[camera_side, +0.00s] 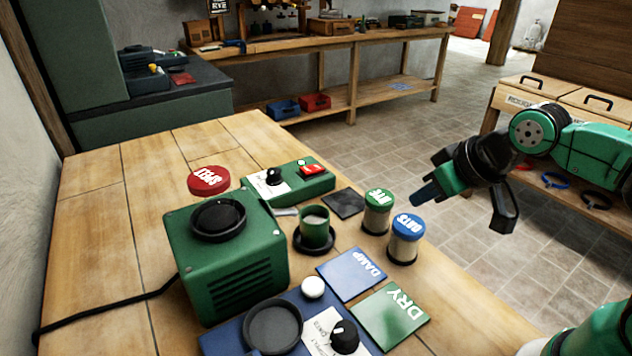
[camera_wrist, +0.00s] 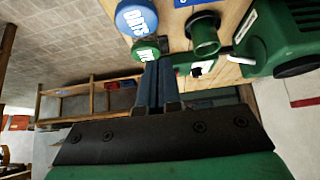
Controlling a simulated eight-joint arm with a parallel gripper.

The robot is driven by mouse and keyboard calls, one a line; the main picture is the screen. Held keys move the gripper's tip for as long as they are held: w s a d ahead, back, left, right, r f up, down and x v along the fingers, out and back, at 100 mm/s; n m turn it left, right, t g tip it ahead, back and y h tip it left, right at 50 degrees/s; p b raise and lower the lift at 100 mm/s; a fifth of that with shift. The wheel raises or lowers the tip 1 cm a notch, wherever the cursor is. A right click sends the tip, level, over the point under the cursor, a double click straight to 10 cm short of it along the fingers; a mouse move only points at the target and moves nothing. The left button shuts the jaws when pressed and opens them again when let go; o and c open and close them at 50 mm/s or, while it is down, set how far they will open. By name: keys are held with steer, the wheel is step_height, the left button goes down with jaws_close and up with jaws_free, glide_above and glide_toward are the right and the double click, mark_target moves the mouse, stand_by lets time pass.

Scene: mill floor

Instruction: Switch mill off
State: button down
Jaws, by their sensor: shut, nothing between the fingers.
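The mill (camera_side: 228,265) is a green box with a black round hopper on top, standing on the wooden bench. Behind it is a low green control box (camera_side: 318,186) with a black knob (camera_side: 273,176) and a red switch (camera_side: 312,169). A small pale button or lamp (camera_side: 301,163) sits beside the switch. The mill also shows at the right of the wrist view (camera_wrist: 268,42). My gripper (camera_side: 422,195) is shut and empty, in the air to the right of the jars, well apart from the control box. In the wrist view its blue fingers (camera_wrist: 158,68) are together.
Jars marked RYE (camera_side: 378,212) and OATS (camera_side: 404,240) stand between my gripper and the control box. A green cup (camera_side: 315,230), a red SPELT lid (camera_side: 208,179), and DAMP (camera_side: 350,274) and DRY (camera_side: 392,316) cards are on the bench. A cord (camera_side: 110,319) runs left.

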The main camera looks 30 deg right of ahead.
stand_by(0.3)
steer(key=w+r+t+y, duration=0.1)
steer(key=w+r+t, duration=0.1)
steer(key=w, duration=1.7)
steer(key=shift+w+d+r+m, duration=0.2)
steer(key=shift+w+r+m, duration=0.1)
steer(key=shift+w+r, duration=0.05)
